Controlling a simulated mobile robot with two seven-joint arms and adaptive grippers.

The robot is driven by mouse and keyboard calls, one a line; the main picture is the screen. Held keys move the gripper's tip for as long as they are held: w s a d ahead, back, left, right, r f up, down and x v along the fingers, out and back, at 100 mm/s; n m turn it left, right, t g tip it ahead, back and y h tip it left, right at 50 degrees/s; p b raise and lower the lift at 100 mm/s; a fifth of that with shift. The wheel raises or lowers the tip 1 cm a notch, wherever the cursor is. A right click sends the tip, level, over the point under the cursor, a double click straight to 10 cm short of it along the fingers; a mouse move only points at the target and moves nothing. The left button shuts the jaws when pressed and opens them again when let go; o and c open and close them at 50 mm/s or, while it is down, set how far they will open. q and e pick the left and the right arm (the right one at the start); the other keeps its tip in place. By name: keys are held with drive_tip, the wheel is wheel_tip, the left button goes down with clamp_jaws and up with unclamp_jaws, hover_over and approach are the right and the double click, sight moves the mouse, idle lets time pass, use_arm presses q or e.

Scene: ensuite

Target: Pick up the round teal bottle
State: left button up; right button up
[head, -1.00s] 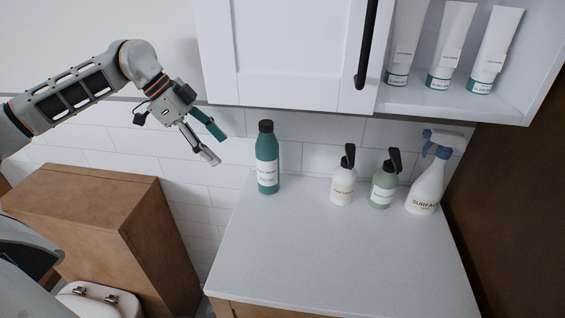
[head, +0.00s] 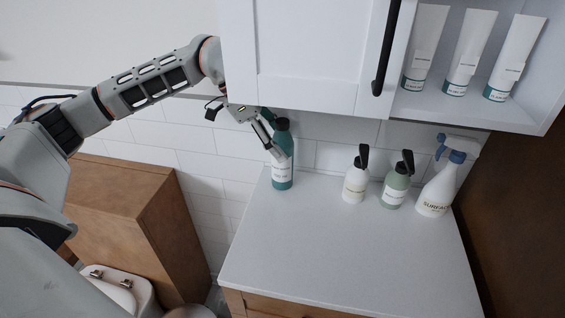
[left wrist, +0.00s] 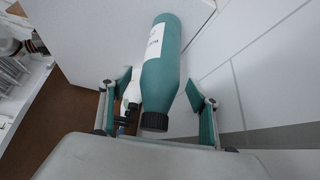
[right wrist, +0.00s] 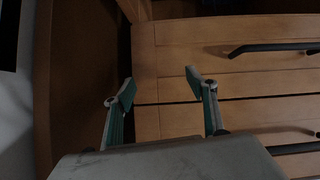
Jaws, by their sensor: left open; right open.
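The round teal bottle (head: 282,178) stands upright at the back left of the white counter, with a dark cap and a white label. My left gripper (head: 274,136) is at its upper part, and one finger crosses in front of it. In the left wrist view the bottle (left wrist: 160,75) lies between the two spread fingers of the left gripper (left wrist: 158,105), with gaps on both sides. The left gripper is open. My right gripper (right wrist: 160,95) is open and empty in front of wooden drawers, and is not in the head view.
A cream pump bottle (head: 355,182), a green pump bottle (head: 396,188) and a spray bottle (head: 436,190) stand to the right. A white wall cabinet (head: 305,60) hangs close above the left gripper. The counter's front (head: 340,260) is clear. Wooden drawers (right wrist: 230,70) face the right gripper.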

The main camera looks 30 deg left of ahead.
use_arm(q)
drive_tip(key=shift+x, duration=1.2)
drive_tip(key=shift+s+a, duration=0.1)
drive_tip(key=shift+a, duration=0.1)
clamp_jaws()
drive_tip(key=shift+r, duration=0.1)
